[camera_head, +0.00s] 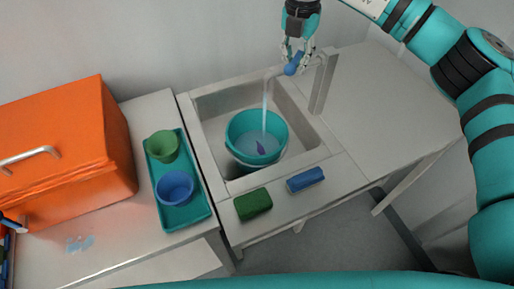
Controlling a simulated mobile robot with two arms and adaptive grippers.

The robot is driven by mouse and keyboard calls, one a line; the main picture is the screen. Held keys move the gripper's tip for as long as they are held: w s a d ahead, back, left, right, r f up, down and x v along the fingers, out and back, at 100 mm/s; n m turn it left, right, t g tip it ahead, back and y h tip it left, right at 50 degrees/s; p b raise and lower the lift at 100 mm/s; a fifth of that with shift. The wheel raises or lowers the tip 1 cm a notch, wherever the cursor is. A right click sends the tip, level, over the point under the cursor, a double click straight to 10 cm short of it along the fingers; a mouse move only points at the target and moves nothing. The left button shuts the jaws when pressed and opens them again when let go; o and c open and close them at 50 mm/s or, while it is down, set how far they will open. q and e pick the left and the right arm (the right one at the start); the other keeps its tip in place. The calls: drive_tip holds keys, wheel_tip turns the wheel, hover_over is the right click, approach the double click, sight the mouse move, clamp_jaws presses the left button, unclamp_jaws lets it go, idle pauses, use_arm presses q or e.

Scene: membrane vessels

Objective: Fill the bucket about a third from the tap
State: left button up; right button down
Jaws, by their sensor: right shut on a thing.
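The teal bucket (233,127) stands in the sink under the tap (325,75), with its open top up. A thin stream of water (265,100) runs down into it. Water (250,143) shows inside, with a small purple shape (261,148) in it; the exact level is hard to judge. My right gripper (296,55) is above the tap, shut on its blue handle (291,70); the fingers partly hide the handle. My left gripper does not show clearly.
The sink (213,104) surrounds the bucket. A green sponge (253,204) and a blue block-like item (305,180) lie on its front ledge. Left, a teal tray (186,217) holds green (163,146) and blue (175,188) cups, beside an orange box (70,140). The right counter (385,110) is clear.

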drive_tip(key=d+n, duration=0.1)
drive_tip(key=n, duration=0.2)
drive_tip(key=d+n, duration=0.2)
drive_tip(key=n, duration=0.2)
drive_tip(key=d+n, duration=0.1)
drive_tip(key=n, duration=0.2)
drive_tip(key=shift+s+d+n, duration=0.2)
drive_tip(key=shift+s+n, duration=0.05)
drive_tip(key=shift+n, duration=0.15)
drive_tip(key=c, duration=1.3)
unclamp_jaws()
drive_tip(key=shift+s+d, duration=0.1)
drive_tip(key=shift+o, duration=0.2)
wheel_tip(320, 180, up, 12)
